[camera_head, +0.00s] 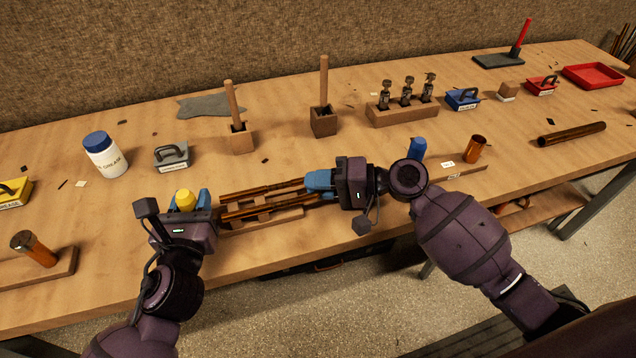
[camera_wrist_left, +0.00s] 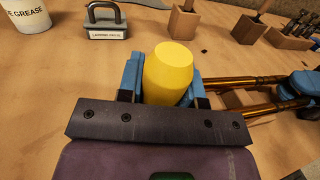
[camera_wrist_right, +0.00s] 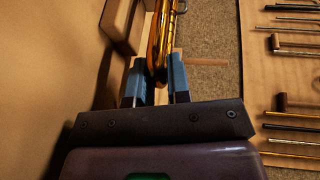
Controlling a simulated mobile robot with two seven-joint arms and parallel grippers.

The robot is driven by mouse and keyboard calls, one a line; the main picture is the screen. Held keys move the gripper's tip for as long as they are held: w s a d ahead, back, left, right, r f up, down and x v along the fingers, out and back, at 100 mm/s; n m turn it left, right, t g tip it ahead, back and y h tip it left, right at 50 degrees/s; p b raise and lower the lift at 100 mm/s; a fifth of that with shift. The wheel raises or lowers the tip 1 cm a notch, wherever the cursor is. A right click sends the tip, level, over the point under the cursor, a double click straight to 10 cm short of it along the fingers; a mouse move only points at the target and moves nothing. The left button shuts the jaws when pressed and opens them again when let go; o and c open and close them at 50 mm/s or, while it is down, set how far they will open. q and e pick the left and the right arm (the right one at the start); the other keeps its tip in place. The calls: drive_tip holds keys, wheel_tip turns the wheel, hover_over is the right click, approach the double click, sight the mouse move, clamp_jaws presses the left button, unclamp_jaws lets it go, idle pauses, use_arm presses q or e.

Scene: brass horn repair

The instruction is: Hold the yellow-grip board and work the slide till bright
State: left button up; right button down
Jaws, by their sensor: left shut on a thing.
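The yellow grip (camera_head: 185,199) stands between the blue fingers of my left gripper (camera_head: 187,203), which is shut on it. In the left wrist view the yellow grip (camera_wrist_left: 168,72) fills the gap between the fingers. Any board under it is hidden. The slide (camera_head: 262,195), a pair of brown, dull-looking brass tubes, runs right from there over a wooden stand (camera_head: 270,217). My right gripper (camera_head: 318,182) is at the slide's right end. In the right wrist view its fingers stand apart, with a golden brass tube (camera_wrist_right: 163,45) between them; contact is unclear.
A grease jar (camera_head: 105,158), a grey-handled block (camera_head: 173,156) and wooden holders with upright handles (camera_head: 239,136) stand behind. A blue-capped item (camera_head: 417,148) and a copper cup (camera_head: 475,149) are right of my right gripper. A copper tube on a board (camera_head: 35,250) is at left.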

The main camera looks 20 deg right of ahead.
use_arm(q)
drive_tip(key=shift+d, duration=0.1)
use_arm(e)
drive_tip(key=shift+a+f, duration=0.15)
drive_tip(key=shift+a, duration=2.15)
drive_tip(key=c, duration=1.1)
unclamp_jaws()
drive_tip(key=shift+c, duration=0.2)
drive_tip(key=shift+d, duration=0.1)
drive_tip(key=v, duration=1.2)
use_arm(q)
drive_tip(key=o, duration=1)
